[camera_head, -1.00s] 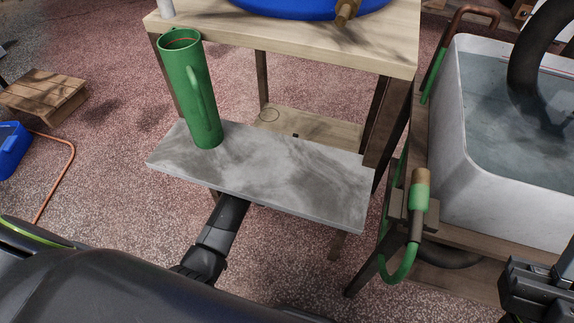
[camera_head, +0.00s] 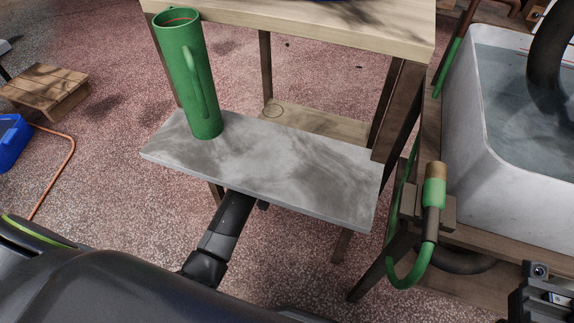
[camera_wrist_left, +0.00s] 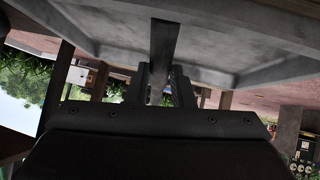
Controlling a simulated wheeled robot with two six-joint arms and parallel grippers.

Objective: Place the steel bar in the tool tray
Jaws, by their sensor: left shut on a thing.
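My left gripper (camera_wrist_left: 161,85) is under the grey slab, which hides its fingers in the head view. In the left wrist view it is shut on a dark, narrow bar (camera_wrist_left: 164,42), which seems to be the steel bar. The bar extends from between the fingers toward the slab's underside. I cannot tell whether it touches the slab. I cannot make out a tool tray for certain. A black part at the lower right of the head view may belong to my right gripper (camera_head: 545,297); its fingers cannot be made out.
The grey slab (camera_head: 300,175) carries a tall green mug (camera_head: 188,75) near its left end. A wooden table (camera_head: 330,25) stands behind. A white water trough (camera_head: 500,185) and a green hose fitting (camera_head: 434,190) are at the right. A wooden step (camera_head: 45,90) is far left.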

